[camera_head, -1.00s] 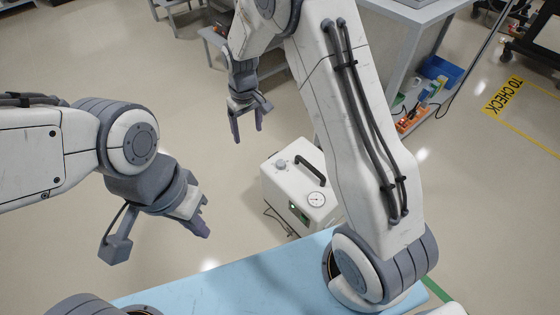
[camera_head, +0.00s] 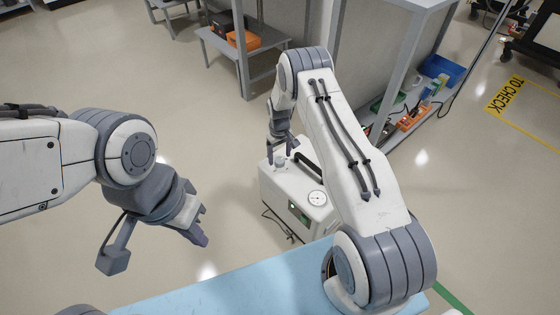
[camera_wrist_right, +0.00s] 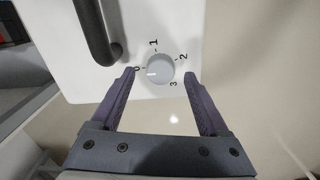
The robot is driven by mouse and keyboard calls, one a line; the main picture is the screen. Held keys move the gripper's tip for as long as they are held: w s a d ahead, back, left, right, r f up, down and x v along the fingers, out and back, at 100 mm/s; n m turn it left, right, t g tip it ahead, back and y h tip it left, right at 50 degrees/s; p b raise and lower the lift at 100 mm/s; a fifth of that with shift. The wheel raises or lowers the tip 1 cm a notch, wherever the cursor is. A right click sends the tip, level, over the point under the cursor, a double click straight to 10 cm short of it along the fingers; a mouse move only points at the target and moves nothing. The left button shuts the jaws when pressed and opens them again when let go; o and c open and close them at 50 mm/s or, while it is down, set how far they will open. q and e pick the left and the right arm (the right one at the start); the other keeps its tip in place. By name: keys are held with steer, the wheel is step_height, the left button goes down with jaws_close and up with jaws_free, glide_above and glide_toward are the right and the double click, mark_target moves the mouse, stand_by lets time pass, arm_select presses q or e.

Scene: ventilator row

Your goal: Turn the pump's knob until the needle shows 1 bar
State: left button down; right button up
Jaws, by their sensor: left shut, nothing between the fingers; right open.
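The pump (camera_head: 284,192) is a white box on the floor with a black handle (camera_head: 307,163), a round dial gauge (camera_head: 317,198) and a grey knob (camera_head: 280,160) on its top. The gauge needle is too small to read. In the right wrist view the knob (camera_wrist_right: 160,69) sits in a scale marked 0, 1, 2 and 3, with its white mark towards 0. My right gripper (camera_wrist_right: 160,80) is open, its fingers on either side of the knob; I cannot tell whether they touch it. My left gripper (camera_head: 202,226) is shut and empty, away from the pump.
A light blue surface (camera_head: 230,280) lies in front of the pump. A grey shelf unit (camera_head: 400,125) with coloured bins stands behind right, and a low table (camera_head: 230,45) with an orange box is at the back. The floor left of the pump is clear.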

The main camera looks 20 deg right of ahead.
steer(key=shift+f, duration=1)
steer(key=shift+c, duration=0.3)
jaws_close()
steer(key=shift+m, duration=2.9)
